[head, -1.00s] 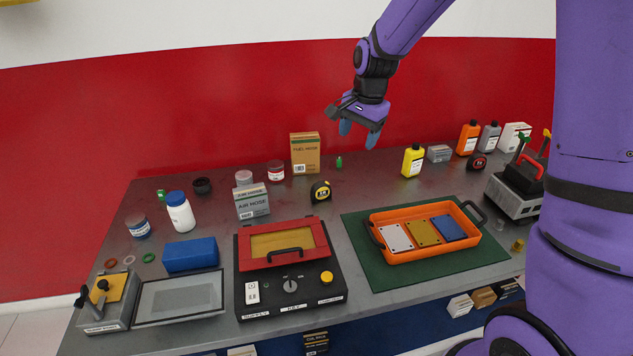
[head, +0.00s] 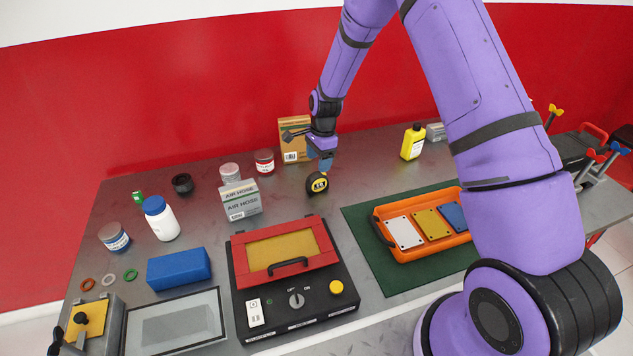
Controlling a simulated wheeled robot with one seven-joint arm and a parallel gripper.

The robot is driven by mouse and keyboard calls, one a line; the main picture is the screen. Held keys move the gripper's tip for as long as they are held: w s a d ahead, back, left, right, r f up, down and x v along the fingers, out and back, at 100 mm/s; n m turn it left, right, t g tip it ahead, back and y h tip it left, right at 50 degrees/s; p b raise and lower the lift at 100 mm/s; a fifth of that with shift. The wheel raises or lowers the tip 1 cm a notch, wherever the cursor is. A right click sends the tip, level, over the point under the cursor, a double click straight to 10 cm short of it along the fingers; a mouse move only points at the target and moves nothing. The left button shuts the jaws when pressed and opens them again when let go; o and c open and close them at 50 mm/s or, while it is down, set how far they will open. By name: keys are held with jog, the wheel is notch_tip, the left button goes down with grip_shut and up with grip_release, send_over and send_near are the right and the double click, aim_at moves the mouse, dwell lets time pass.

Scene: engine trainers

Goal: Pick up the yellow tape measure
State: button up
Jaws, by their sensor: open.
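The yellow tape measure (head: 317,184), with black sides, stands on the grey bench behind the red-lidded black box. My gripper (head: 325,166) points down just above and slightly behind it in the picture, at its upper right. The jaws are open, and their tips look close to the top of the tape measure. I cannot tell whether they touch it. The gripper does not hide the tape measure's face.
A fuel hose carton (head: 292,150) stands close behind my gripper. An air hose box (head: 240,200) and a red-labelled jar (head: 264,162) stand to the left. The orange tray (head: 434,252) lies to the right on a green mat (head: 362,232).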

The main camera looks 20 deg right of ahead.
aim_at(317, 174)
jog(key=f, duration=0.8)
jog(key=shift+s+a+f, duration=0.2)
jog(key=shift+s+a, duration=0.05)
jog(key=shift+a, duration=0.15)
jog(key=c, duration=1.2)
